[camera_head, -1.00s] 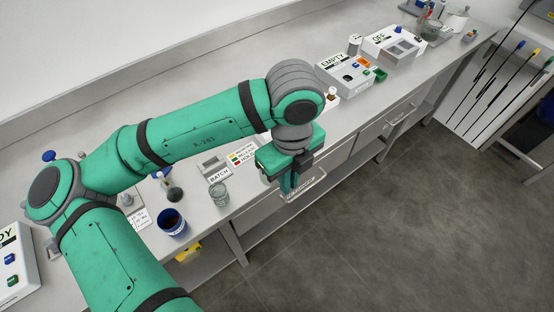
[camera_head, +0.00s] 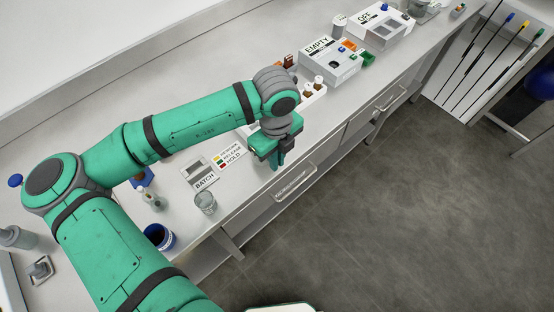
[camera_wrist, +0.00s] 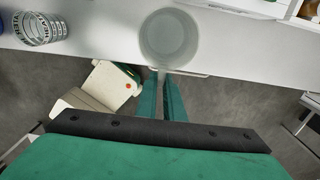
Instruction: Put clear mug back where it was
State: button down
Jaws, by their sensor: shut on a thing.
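The clear mug (camera_wrist: 168,38) is a round, see-through cup, seen from above at the top middle of the wrist view. My gripper (camera_wrist: 164,76) is shut on the near side of the mug, where its handle appears to be between the fingertips. In the head view my gripper (camera_head: 279,163) points down at the front edge of the bench, right of the colour-marked card. The mug cannot be made out there, hidden by the gripper. I cannot tell whether it touches the bench top.
A tray with small bottles (camera_head: 313,90) and the EMPTY box (camera_head: 330,63) stand to the right. A drawer handle (camera_head: 296,182) juts out below.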

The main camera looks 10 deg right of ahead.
notch_tip(320, 180, down, 2)
jog(key=shift+a, duration=0.1)
jog(key=shift+s, duration=0.15)
jog(key=shift+f, duration=0.1)
jog(key=c, duration=1.9)
grip_release()
jog(key=shift+o, duration=0.2)
notch_tip(320, 180, up, 11)
jog(key=shift+a+r, duration=0.1)
jog(key=shift+r, duration=0.55)
